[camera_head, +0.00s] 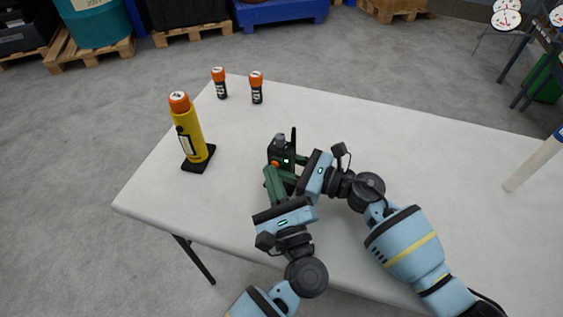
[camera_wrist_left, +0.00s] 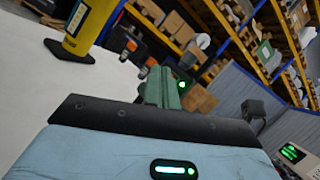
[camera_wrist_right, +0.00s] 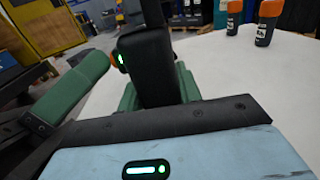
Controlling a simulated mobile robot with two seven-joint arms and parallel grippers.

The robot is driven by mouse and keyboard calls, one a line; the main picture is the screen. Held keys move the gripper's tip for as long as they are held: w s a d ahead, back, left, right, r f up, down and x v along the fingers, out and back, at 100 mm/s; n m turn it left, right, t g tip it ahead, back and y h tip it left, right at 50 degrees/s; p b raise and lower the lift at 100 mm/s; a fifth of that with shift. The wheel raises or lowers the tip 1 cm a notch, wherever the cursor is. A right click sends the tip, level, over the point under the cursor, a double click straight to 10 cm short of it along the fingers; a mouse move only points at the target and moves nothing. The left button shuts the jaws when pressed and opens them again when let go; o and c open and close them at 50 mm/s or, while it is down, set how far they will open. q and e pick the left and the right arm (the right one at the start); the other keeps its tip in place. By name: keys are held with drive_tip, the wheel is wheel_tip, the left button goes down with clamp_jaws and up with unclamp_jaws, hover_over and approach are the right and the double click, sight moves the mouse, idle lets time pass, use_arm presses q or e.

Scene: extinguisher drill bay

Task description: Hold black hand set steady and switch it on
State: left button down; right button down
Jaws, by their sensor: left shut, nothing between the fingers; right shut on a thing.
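The black hand set (camera_head: 281,147) stands upright on the white table, with an antenna and a lit green light on its face. My right gripper (camera_head: 290,166) is shut on it; in the right wrist view the green fingers lie beside the dark body of the hand set (camera_wrist_right: 152,65). My left gripper (camera_head: 270,171) is shut and empty, its green fingertips close to the lit face. An orange part shows by those tips. In the left wrist view the shut fingers (camera_wrist_left: 162,88) hide most of the hand set. Contact cannot be told.
A yellow extinguisher-like cylinder (camera_head: 189,135) with an orange top stands on a black base at the table's left. Two small orange-topped black canisters (camera_head: 220,85) (camera_head: 257,90) stand at the back. A white tube (camera_head: 535,162) is at the right. The table (camera_head: 400,140) between is clear.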

use_arm(q)
drive_tip(key=shift+s, duration=0.1)
drive_tip(key=shift+s+a, duration=0.2)
drive_tip(key=shift+s, duration=0.1)
drive_tip(key=s+a, duration=0.2)
drive_tip(key=s, duration=0.3)
drive_tip(key=shift+s+a, duration=0.2)
drive_tip(key=shift+s, duration=0.05)
idle(0.3)
use_arm(e)
drive_tip(key=c, duration=0.9)
unclamp_jaws()
drive_tip(key=v, duration=1.2)
